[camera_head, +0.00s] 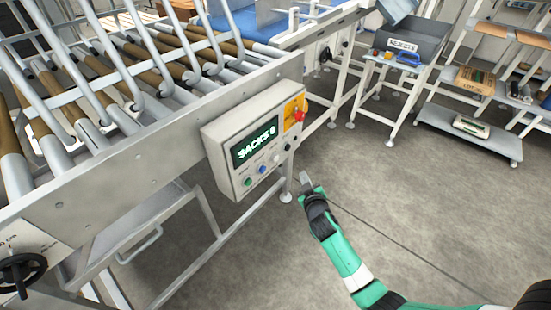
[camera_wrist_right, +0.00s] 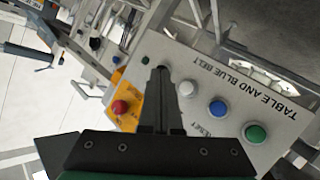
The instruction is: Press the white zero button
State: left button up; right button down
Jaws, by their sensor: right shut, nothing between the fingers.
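The white button (camera_head: 276,158) is on the lower face of the grey control box (camera_head: 222,163), to the right of a blue button (camera_head: 262,169) and a green button (camera_head: 248,181). In the right wrist view the white button (camera_wrist_right: 187,88) shows just right of my closed fingers. My right gripper (camera_head: 305,178) is shut and empty, in front of the box and to the right of the white button. Its fingers also show in the right wrist view (camera_wrist_right: 161,72), hiding part of the panel. I cannot tell the exact gap to the panel. The box display (camera_head: 255,143) reads "SACKS 0". My left gripper is out of view.
A red knob (camera_head: 301,114) on a yellow plate sits at the box's upper right. The roller conveyor frame (camera_head: 130,170) is behind and left of the box. A rejects bin (camera_head: 412,48) and shelves stand at the back right. The floor (camera_head: 420,190) on the right is clear.

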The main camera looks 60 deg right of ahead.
aim_at(276, 158)
jog(key=shift+d+r, duration=0.1)
jog(key=shift+d, duration=0.1)
jog(key=w+d+b, duration=0.1)
jog(key=w+b, duration=0.5)
jog(key=w, duration=0.2)
jog(key=shift+w, duration=0.4)
dwell(1.8)
jog(key=shift+w+b, duration=0.45)
